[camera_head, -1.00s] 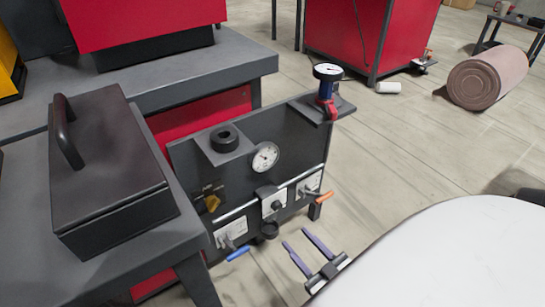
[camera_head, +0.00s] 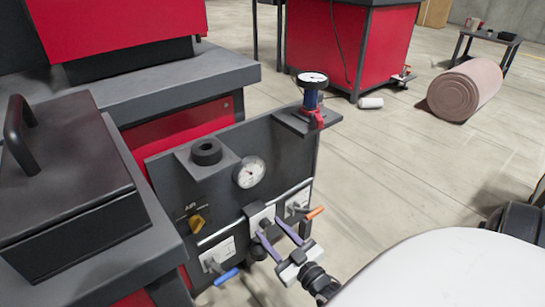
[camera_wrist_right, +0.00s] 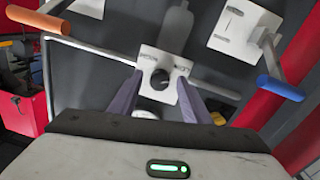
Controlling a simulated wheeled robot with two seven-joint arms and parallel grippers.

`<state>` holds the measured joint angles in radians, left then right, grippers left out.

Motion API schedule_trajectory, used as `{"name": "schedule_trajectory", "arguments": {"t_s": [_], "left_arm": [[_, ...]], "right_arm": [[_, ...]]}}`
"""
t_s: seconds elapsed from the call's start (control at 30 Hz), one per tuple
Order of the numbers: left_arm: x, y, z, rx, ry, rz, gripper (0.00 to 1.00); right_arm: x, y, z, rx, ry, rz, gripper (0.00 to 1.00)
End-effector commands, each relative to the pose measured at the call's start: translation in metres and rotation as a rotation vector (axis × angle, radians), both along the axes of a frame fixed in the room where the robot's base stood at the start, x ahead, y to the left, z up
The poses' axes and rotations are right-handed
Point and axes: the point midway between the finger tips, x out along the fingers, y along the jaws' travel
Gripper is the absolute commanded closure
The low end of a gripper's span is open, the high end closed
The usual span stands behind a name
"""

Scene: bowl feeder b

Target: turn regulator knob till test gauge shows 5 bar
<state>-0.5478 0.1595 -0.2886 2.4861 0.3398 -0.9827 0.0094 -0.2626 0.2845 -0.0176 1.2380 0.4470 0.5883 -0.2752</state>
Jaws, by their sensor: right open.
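The dark round regulator knob (camera_wrist_right: 160,79) sits on a small white plate (camera_wrist_right: 178,67) on the grey panel. In the head view the plate (camera_head: 262,214) is at the panel's middle. My right gripper (camera_head: 268,227) is open, its two purple fingers pointing at the plate. In the right wrist view the fingers (camera_wrist_right: 157,97) lie either side of the knob; whether they touch it cannot be told. A gauge (camera_head: 312,78) with blue body and red base stands on the panel's top right bracket. A round white dial (camera_head: 249,172) is on the panel face. Neither reading is legible. My left gripper is not in view.
A blue-handled valve (camera_head: 226,276) is left of the plate and an orange-handled valve (camera_head: 315,213) is right of it, both near the fingers. A black lidded box (camera_head: 70,190) sits on the left bench.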

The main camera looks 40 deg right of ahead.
Motion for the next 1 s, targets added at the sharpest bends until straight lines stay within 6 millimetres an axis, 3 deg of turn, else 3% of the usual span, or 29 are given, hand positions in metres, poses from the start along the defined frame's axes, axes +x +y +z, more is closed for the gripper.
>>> {"name": "schedule_trajectory", "arguments": {"t_s": [0.17,0.43,0.77,1.0], "left_arm": [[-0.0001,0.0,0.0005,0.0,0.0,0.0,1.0],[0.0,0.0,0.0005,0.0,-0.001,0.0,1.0],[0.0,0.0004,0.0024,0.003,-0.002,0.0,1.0],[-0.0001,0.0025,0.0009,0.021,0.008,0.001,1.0]], "right_arm": [[0.0001,-0.0001,0.0003,0.0,0.0,0.0,0.56],[-0.0001,0.0,0.0003,0.0,0.0,0.0,0.97],[-0.0002,0.0002,0.0009,0.046,-0.005,0.0,0.97],[0.0001,0.0007,0.0022,0.191,-0.022,-0.001,0.97]]}}
